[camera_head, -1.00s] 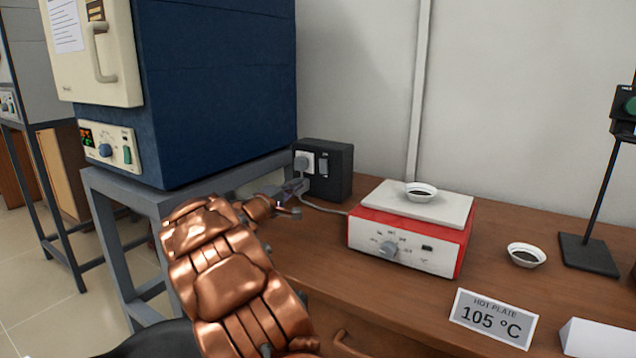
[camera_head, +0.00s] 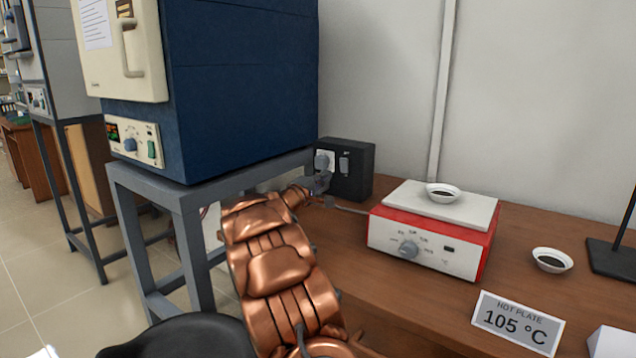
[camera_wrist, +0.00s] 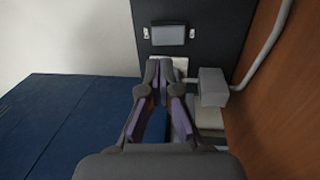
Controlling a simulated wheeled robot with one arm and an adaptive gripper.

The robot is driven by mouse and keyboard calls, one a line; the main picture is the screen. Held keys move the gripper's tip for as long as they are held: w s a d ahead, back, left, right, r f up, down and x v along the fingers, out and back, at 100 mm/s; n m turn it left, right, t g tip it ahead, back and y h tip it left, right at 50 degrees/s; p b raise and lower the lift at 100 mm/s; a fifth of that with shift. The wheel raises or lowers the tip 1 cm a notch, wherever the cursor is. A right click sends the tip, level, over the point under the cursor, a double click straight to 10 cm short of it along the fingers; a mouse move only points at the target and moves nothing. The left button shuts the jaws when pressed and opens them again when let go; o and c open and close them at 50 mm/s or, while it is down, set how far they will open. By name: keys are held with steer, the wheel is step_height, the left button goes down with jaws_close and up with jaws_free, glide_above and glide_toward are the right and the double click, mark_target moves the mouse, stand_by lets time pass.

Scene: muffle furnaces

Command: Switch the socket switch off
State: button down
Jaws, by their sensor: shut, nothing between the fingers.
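The dark socket box (camera_head: 361,174) stands on the bench against the wall, beside the blue furnace. Its grey switch (camera_head: 345,164) is on the front, to the right of the plug (camera_head: 322,160). In the wrist view the switch (camera_wrist: 168,35) is a grey rectangle between two small white marks, and the grey plug (camera_wrist: 212,87) is lower right. My gripper (camera_head: 319,183) is in front of the box, low near the plug. In the wrist view its fingertips (camera_wrist: 160,68) are together and empty, below the switch and apart from it in the picture. The switch's on or off position is unclear.
The blue furnace (camera_head: 240,90) on its grey stand (camera_head: 180,200) is close at the left of my arm. A red hot plate (camera_head: 430,240) with a dish (camera_head: 443,192) stands right of the box. A cable (camera_head: 350,210) runs between them.

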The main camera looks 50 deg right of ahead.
steer(key=d, duration=0.5)
steer(key=d+r, duration=0.1)
steer(key=d, duration=0.2)
steer(key=shift+w+d, duration=0.1)
steer(key=shift+w, duration=0.05)
steer(key=shift+r, duration=0.1)
steer(key=shift+d+r+y+p, duration=0.25)
steer(key=shift+r+y+p, duration=0.1)
steer(key=shift+p, duration=0.5)
steer(key=shift+f+b, duration=0.3)
steer(key=shift+a+b, duration=0.65)
steer(key=shift+b, duration=0.05)
glide_toward(343, 163)
steer(key=a+r, duration=0.2)
steer(key=a, duration=0.4)
steer(key=shift+s+r+b, duration=0.25)
steer(key=shift+r+b, duration=0.15)
